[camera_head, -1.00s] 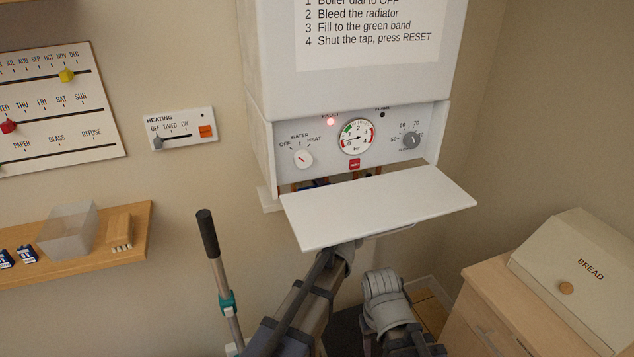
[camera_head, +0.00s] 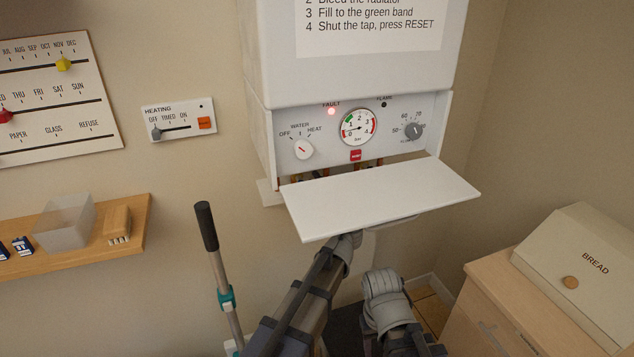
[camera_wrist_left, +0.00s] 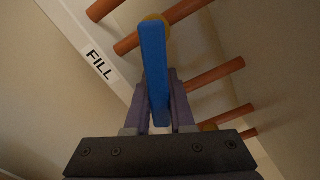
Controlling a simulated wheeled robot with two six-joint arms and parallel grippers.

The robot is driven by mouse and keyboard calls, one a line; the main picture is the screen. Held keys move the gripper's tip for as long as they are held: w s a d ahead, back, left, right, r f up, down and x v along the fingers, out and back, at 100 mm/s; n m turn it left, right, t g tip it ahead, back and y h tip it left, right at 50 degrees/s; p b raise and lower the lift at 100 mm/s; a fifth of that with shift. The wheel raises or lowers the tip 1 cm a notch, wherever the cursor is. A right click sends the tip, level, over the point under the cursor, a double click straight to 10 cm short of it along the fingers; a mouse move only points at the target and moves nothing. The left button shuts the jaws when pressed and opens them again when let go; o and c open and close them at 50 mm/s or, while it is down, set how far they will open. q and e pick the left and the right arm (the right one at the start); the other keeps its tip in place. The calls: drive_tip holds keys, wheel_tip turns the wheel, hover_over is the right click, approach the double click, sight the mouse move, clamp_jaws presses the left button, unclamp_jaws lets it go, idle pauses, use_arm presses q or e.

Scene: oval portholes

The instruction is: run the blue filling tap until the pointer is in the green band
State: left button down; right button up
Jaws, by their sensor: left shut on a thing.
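The blue filling tap (camera_wrist_left: 154,70) shows in the left wrist view as a flat blue lever beside a FILL label (camera_wrist_left: 99,64). My left gripper (camera_wrist_left: 160,95) is shut on this lever, one finger on each side. In the head view my left arm reaches up beneath the white flap (camera_head: 380,200), which hides the gripper and tap. The pressure gauge (camera_head: 358,127) is on the boiler panel, with a green band at its upper left and red at the sides. Its small pointer seems to point left, below the green band. My right gripper does not show.
The red fault lamp (camera_head: 332,111) is lit. A red button (camera_head: 355,155) sits under the gauge, with a boiler dial (camera_head: 303,149) to its left. Copper pipes (camera_wrist_left: 215,74) run close around the tap. A bread bin (camera_head: 580,262) stands on a cabinet at right.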

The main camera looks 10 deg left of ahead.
use_arm(q)
drive_tip(key=shift+f+m, duration=0.2)
drive_tip(key=shift+m, duration=0.1)
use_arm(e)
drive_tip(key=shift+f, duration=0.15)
use_arm(q)
drive_tip(key=c, duration=0.8)
unclamp_jaws()
drive_tip(key=shift+o, duration=0.2)
drive_tip(key=shift+s, duration=0.1)
